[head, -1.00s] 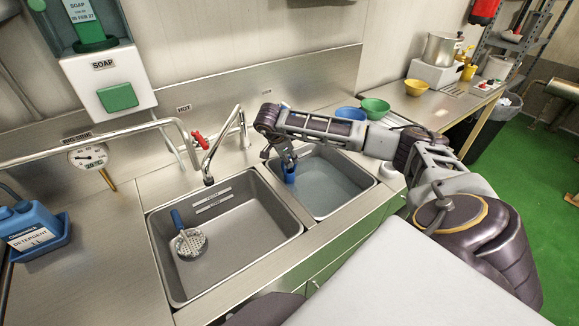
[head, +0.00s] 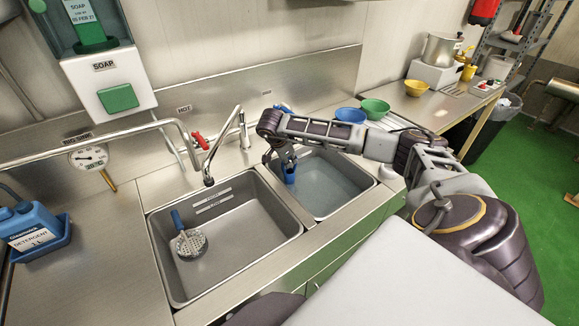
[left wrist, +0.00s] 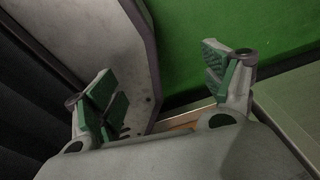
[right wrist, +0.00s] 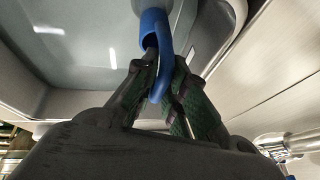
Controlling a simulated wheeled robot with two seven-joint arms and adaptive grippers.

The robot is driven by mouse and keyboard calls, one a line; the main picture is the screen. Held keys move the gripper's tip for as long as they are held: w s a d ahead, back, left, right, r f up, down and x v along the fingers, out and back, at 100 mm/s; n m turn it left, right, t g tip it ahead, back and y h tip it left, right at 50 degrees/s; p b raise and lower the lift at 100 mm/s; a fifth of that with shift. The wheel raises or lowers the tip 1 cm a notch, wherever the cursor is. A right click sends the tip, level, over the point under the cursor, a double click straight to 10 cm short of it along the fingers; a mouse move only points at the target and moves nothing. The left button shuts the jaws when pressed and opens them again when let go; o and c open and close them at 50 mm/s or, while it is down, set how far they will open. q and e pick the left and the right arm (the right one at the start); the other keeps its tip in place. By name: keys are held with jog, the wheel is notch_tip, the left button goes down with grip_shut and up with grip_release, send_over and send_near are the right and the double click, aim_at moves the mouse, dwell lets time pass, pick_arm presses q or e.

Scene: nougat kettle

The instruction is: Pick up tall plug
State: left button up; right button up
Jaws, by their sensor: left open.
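The tall plug (head: 289,175) is blue and stands in the right basin, its lower part in the water. In the right wrist view its curved blue handle (right wrist: 155,35) runs between the green-padded fingers. My right gripper (head: 285,160) reaches down over the plug from above. In the right wrist view its fingers (right wrist: 165,75) flank the handle closely and look shut on it; the exact contact is partly hidden. My left gripper (left wrist: 165,75) is open and empty, above a green floor, away from the sinks.
The right basin (head: 350,200) holds water. Blue (head: 350,115) and green (head: 375,107) bowls sit behind my right arm.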

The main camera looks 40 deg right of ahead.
grip_shut()
pick_arm(q)
jog(key=shift+a, duration=0.15)
pick_arm(e)
jog(key=shift+r, duration=0.15)
jog(key=shift+w+r, duration=0.1)
jog(key=shift+r, duration=0.45)
notch_tip(320, 180, up, 8)
jog(key=shift+f+b, duration=0.15)
jog(key=shift+b, duration=0.35)
jog(key=shift+r, duration=0.4)
pick_arm(q)
jog(key=shift+w+a+f, duration=0.1)
jog(key=shift+w+f, duration=0.15)
jog(key=shift+f, duration=0.25)
pick_arm(e)
jog(key=shift+r, duration=0.1)
